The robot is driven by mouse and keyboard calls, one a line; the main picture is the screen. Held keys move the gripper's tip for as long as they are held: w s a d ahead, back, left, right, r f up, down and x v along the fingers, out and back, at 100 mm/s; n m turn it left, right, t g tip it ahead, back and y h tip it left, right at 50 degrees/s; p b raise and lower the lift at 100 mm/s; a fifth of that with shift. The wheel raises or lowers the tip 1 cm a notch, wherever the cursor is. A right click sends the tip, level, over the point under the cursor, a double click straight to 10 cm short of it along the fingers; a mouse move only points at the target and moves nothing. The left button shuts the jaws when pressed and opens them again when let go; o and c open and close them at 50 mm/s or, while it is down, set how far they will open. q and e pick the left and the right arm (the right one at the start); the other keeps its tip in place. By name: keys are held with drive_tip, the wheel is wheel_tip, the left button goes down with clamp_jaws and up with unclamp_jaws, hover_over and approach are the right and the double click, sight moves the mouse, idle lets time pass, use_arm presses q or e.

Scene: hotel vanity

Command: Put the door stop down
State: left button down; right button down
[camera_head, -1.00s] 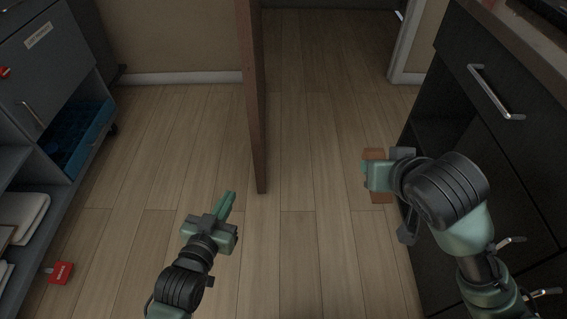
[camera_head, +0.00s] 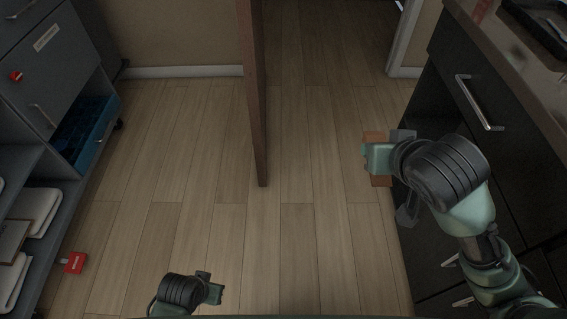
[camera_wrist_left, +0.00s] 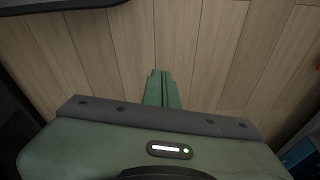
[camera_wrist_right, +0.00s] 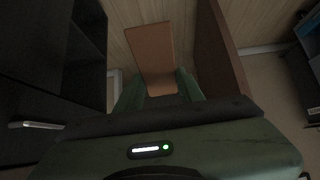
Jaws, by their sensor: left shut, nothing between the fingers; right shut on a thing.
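The door stop (camera_wrist_right: 151,50) is an orange-brown wedge-like block. My right gripper (camera_wrist_right: 158,90) is shut on its near end in the right wrist view. In the head view the door stop (camera_head: 376,137) shows partly behind my right gripper (camera_head: 368,158), beside the dark cabinet on the right. Its height above the floor is hard to tell. My left gripper (camera_wrist_left: 161,78) is shut and empty above the wooden floor. In the head view my left gripper (camera_head: 214,292) is low at the bottom edge.
An open brown door (camera_head: 254,100) stands edge-on in the middle, left of my right gripper. The dark cabinet (camera_head: 475,140) with drawers is close on the right. A grey cart (camera_head: 60,90) and a red object (camera_head: 74,263) are at the left. The floor (camera_head: 180,180) between is clear.

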idle(0.4)
